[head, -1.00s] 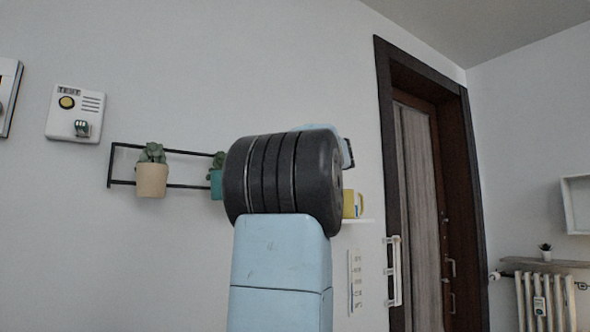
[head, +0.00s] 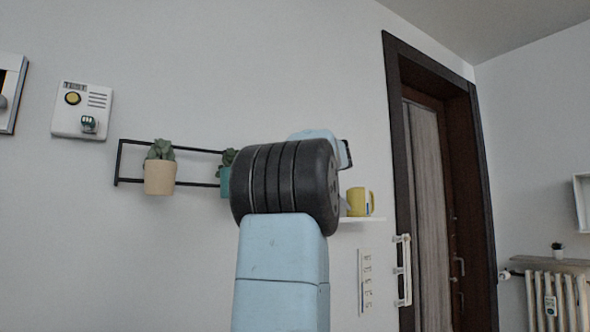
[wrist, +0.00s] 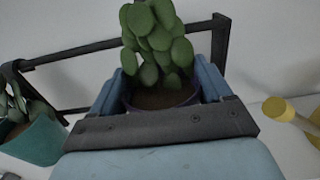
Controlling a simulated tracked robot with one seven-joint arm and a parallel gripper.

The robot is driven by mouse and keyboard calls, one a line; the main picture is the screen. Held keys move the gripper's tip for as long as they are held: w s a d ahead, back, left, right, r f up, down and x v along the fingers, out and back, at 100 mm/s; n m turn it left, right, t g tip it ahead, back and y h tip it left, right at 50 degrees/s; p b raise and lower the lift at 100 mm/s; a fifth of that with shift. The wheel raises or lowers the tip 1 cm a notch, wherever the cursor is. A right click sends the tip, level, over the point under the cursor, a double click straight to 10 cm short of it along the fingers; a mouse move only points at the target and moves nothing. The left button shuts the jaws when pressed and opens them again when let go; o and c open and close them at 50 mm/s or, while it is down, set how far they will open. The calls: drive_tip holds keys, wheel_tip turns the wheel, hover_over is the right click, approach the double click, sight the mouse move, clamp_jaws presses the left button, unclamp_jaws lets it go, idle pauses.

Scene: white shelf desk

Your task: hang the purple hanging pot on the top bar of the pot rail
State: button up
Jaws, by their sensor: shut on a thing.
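The purple pot (wrist: 160,108) shows in the wrist view as a dark purple rim with soil and a green leafy plant. My gripper (wrist: 163,88) is shut on it, with a blue finger at each side of the rim. The pot rail (head: 198,150) is a black wall frame; its top bar also shows in the wrist view (wrist: 75,51), running behind the plant. The rail's right end post stands just right of the plant. Whether the pot touches the bar is hidden. In the head view my arm hides the pot and the rail's right part.
A beige pot (head: 159,179) and a teal pot (head: 224,182) with plants hang on the rail, left of my gripper. A yellow mug (head: 358,201) stands on a small white shelf (head: 362,220) to the right. A dark door frame lies farther right.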

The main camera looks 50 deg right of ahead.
drive_tip(key=shift+w+f, duration=0.1)
drive_tip(key=shift+f, duration=0.1)
drive_tip(key=shift+c, duration=0.7)
drive_tip(key=shift+f, duration=1.05)
drive_tip(key=o, duration=1.5)
drive_tip(key=shift+f, duration=0.1)
drive_tip(key=v, duration=1.3)
drive_tip(key=shift+s, duration=0.4)
drive_tip(key=shift+a, duration=0.1)
